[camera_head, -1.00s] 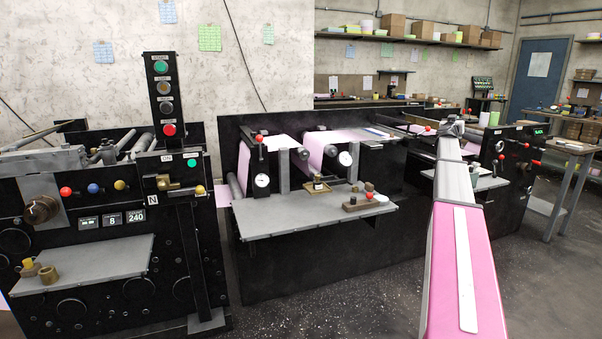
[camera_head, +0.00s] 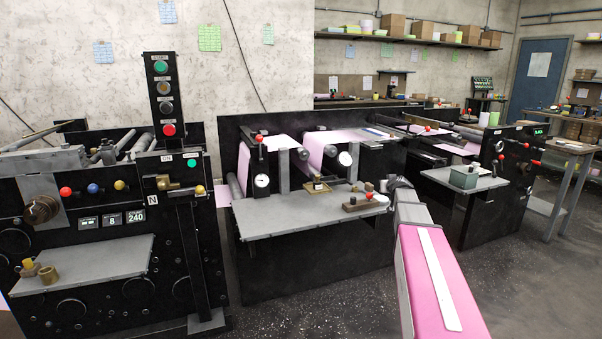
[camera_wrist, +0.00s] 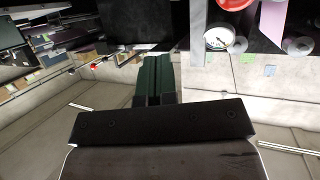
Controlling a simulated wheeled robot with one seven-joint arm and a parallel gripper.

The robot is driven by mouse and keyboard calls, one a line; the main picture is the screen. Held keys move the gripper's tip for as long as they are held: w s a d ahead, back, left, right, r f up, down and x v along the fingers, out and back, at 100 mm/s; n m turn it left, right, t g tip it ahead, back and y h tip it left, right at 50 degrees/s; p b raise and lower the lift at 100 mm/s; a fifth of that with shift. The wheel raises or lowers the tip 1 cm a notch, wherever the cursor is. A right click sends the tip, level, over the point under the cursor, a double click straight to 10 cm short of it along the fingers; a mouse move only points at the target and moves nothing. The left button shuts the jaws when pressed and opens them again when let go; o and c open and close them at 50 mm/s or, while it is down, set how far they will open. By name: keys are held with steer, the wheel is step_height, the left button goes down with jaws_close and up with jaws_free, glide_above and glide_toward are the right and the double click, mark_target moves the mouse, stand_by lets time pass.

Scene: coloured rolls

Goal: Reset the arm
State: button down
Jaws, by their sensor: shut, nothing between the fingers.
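My arm, with its pink and white link, reaches up from the bottom right of the head view. My gripper (camera_head: 398,182) is at its far end, in front of the right end of the middle machine's grey shelf (camera_head: 300,219). In the wrist view, my gripper's dark green fingers (camera_wrist: 153,78) lie together, with nothing between them. In the head view the fingers are small and partly hidden by my wrist.
The middle machine (camera_head: 310,270) carries pink web, a round gauge (camera_head: 262,181) and a wooden block (camera_head: 358,204). A control machine (camera_head: 100,240) stands left. A grey-green box (camera_head: 464,177) sits on the right machine's shelf. Dark floor (camera_head: 330,305) is open in front.

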steer(key=s+a+f+g+y, duration=0.2)
steer(key=s+a+f+g, duration=0.2)
steer(key=s+a+f, duration=0.65)
steer(key=s+a+f+g, duration=0.2)
steer(key=s+f+g, duration=0.1)
steer(key=s, duration=0.6)
steer(key=s+a+f+g+h, duration=0.1)
steer(key=s+a+f+g, duration=0.2)
steer(key=s+f, duration=0.3)
steer(key=s+a+f+g+h, duration=0.1)
steer(key=s+a+f+g, duration=0.2)
steer(key=s, duration=1.1)
steer(key=shift+a+f+m+g, duration=0.3)
steer(key=shift+f+g, duration=0.2)
steer(key=shift+f, duration=0.35)
steer(key=shift+d, duration=0.15)
